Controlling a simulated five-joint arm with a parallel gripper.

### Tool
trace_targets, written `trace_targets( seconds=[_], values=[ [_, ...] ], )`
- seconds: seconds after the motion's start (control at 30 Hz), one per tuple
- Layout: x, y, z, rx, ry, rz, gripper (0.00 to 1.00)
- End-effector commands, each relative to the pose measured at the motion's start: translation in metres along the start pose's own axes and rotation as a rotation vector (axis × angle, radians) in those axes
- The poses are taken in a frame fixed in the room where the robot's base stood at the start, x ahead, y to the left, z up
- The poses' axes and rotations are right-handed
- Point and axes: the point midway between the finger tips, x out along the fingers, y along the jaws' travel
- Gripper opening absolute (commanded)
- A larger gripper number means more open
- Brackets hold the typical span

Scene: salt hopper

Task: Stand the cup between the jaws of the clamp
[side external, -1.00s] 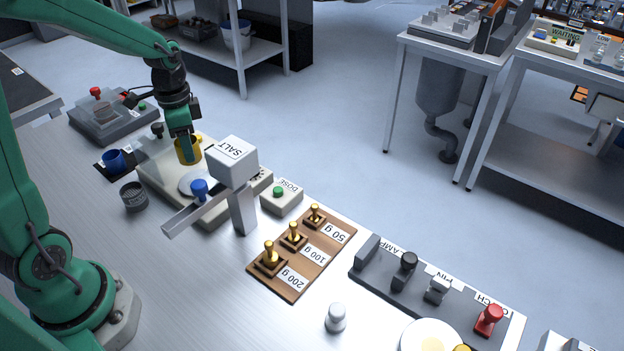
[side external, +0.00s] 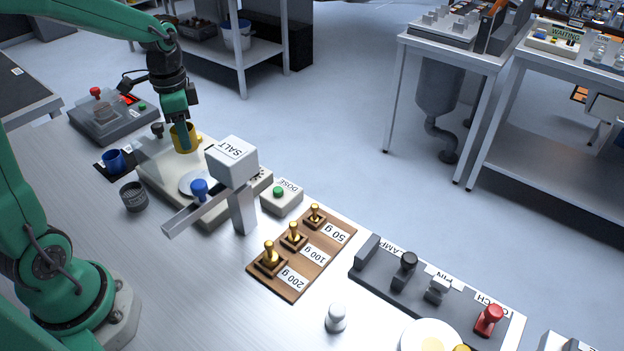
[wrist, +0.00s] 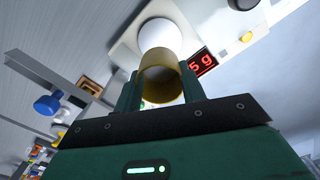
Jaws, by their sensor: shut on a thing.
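My gripper (side external: 181,126) is shut on a yellow cup (side external: 182,139) and holds it above the back part of the cream-coloured scale. In the wrist view the cup (wrist: 160,76) sits between my two green fingers, its round opening facing the camera. The cup's contents are not clear. The clamp (side external: 367,249) appears to be the grey block and black-knobbed part beside the CLAMP label, on the dark panel at the right, far from my gripper. That label is partly hidden.
A salt hopper (side external: 232,160) with a chute stands between my gripper and the panel. A wooden weight board (side external: 315,262), a white shaker (side external: 336,318) and a white plate (side external: 428,335) lie farther right.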

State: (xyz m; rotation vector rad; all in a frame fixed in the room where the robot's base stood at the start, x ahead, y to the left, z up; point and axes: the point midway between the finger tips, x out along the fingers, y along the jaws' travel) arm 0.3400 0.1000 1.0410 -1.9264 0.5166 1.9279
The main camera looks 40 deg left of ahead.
Motion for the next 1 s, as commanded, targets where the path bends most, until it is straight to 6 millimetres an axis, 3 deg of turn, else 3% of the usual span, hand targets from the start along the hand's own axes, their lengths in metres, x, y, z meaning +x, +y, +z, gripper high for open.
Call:
trace_targets(
  seconds=[0.47, 0.77, 1.0],
  values=[
    [-0.051, 0.001, -0.004, 0.015, 0.001, -0.002, 0.18],
    [-0.055, 0.017, -0.057, 0.218, 0.001, -0.001, 0.18],
    [-0.059, 0.049, -0.118, 0.459, 0.0, -0.001, 0.18]
  ],
)
